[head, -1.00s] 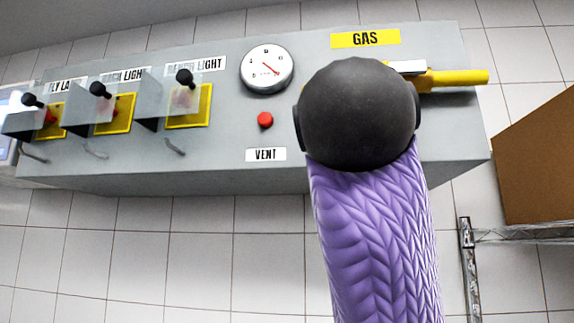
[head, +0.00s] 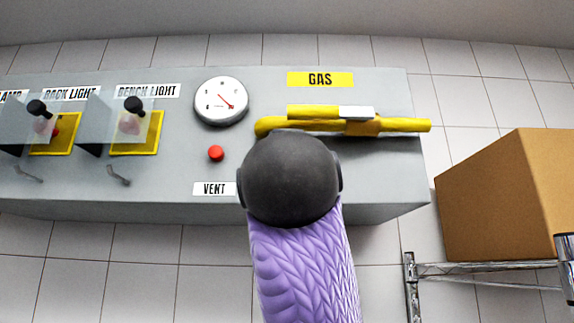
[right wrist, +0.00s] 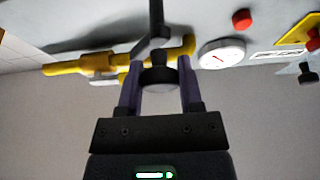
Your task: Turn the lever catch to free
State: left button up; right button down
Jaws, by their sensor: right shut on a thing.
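A dark lever with a round black knob (right wrist: 158,80) shows in the right wrist view, its grey stalk running up to the panel. My right gripper (right wrist: 159,62) is shut on this knob, with a purple finger on either side. In the head view my dark, purple-sleeved arm hides the lever and the right gripper. Above the arm, a yellow pipe valve (head: 385,125) lies across the grey panel under the GAS label (head: 320,79). A yellow handle with a pale section (head: 356,112) lies along the pipe. My left gripper is not in view.
On the grey panel are a dial gauge (head: 221,101), a red button (head: 216,153), a VENT label (head: 214,189) and guarded switches on yellow plates (head: 135,147). A cardboard box (head: 505,195) stands on a metal rack (head: 480,268) at the right.

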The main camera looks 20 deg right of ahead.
jog(key=shift+n, duration=0.3)
jog(key=n+y+b, duration=0.1)
jog(key=n+y, duration=0.2)
jog(key=n, duration=0.2)
jog(key=n+y, duration=0.1)
jog(key=n, duration=0.2)
jog(key=n+y, duration=0.2)
jog(key=n, duration=0.1)
jog(key=shift+r, duration=0.1)
jog(key=n+p, duration=0.1)
jog(key=n, duration=0.2)
jog(key=n+g+y+p, duration=0.1)
jog(key=n, duration=0.1)
jog(key=shift+d+r+n+g+y, duration=0.1)
jog(key=shift+n+g+y, duration=0.2)
jog(key=shift+n, duration=0.1)
jog(key=shift+n+g+p, duration=1)
jog(key=shift+n+p, duration=0.3)
jog(key=shift+n, duration=1.2)
jog(key=shift+f+y, duration=0.2)
jog(key=shift+y, duration=0.2)
jog(key=shift+c, duration=1.3)
grip_release()
